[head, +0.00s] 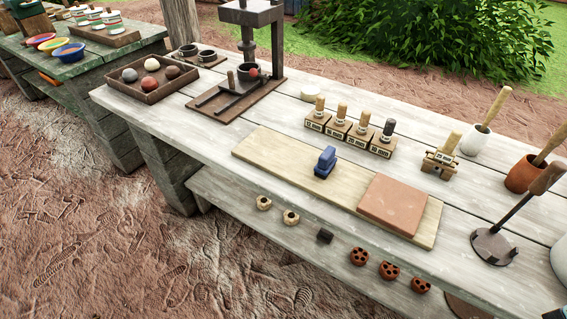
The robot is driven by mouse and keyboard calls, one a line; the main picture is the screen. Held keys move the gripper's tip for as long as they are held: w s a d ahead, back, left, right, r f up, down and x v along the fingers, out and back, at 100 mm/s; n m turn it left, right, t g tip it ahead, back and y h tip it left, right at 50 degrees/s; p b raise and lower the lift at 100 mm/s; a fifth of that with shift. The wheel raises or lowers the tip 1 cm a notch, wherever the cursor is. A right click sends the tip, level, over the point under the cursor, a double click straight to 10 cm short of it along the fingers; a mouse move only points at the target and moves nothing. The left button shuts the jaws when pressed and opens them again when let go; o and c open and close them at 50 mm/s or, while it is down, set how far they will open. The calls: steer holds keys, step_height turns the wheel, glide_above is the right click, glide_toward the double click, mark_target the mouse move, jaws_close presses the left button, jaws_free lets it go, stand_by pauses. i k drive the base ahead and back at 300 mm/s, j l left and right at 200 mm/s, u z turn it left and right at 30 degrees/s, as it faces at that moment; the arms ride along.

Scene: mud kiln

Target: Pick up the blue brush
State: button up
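The blue brush (325,162) is a small, dark blue block with a raised grip on top. It rests on a long pale wooden board (270,152) on the workbench, near the middle of the head view. Its underside and any bristles cannot be made out. Nothing touches it from above. My gripper is not clearly seen in this view; only a small dark piece shows at the bottom right corner, and I cannot tell what it is.
A flat terracotta slab (393,204) lies on the board right of the brush. Behind stand several wooden-handled stamps (338,128). A press (246,55) and a ball tray (150,79) are at left. Mortars (477,140) and a metal tool (495,245) are at right.

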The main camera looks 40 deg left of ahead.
mark_target(327, 161)
steer(key=k+l+u, duration=0.1)
steer(key=u, duration=1.1)
steer(key=z, duration=2.05)
steer(key=u, duration=1.6)
steer(key=i+j+u, duration=0.15)
steer(key=j, duration=0.4)
steer(key=i+j+u, duration=0.15)
steer(key=i+j, duration=0.25)
steer(key=i+j+u, duration=0.2)
steer(key=j, duration=0.35)
steer(key=i, duration=0.1)
